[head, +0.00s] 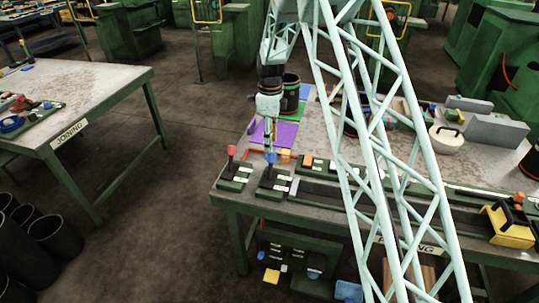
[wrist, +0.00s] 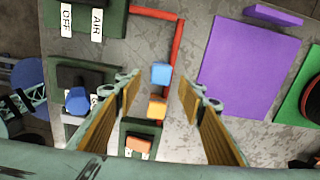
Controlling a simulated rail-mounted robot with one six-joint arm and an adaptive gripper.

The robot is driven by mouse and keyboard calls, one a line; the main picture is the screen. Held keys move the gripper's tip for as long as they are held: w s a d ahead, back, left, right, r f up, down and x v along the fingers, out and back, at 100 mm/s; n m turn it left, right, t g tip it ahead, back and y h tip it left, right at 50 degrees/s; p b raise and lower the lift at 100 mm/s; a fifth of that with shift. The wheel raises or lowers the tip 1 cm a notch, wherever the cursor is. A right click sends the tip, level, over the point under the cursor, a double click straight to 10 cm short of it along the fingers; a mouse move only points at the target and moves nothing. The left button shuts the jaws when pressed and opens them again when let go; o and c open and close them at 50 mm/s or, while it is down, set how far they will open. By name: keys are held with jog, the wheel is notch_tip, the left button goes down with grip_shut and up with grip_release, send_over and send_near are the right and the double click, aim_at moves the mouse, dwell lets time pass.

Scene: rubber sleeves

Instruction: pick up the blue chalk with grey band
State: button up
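My gripper (wrist: 158,90) is open, its two padded fingers spread wide with nothing between the pads; in the head view it points down over the near left part of the table (head: 270,142). A small blue block (wrist: 160,73) lies on the table in the gap between the fingertips in the wrist view. It may be the blue chalk, but I cannot make out a grey band. In the head view it seems hidden by the gripper. An orange block (wrist: 157,107) lies just below the blue one, also showing in the head view (head: 285,155).
Red edging (wrist: 178,60) runs beside the blocks. A purple mat (wrist: 248,65) and a purple bar (wrist: 272,15) lie to the right. A blue-knobbed switch box (wrist: 77,101) stands left of the fingers. A dark canister (head: 290,95) stands behind the gripper.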

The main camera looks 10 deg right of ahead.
jog(key=shift+f, duration=0.1)
jog(key=shift+w+a+f+b, duration=0.1)
jog(key=shift+f+b, duration=0.1)
jog(key=shift+f, duration=1.05)
jog(key=shift+w+f+b, duration=0.1)
jog(key=shift+f+b, duration=0.1)
jog(key=shift+f, duration=1.05)
jog(key=shift+c, duration=0.5)
jog(key=c, duration=0.8)
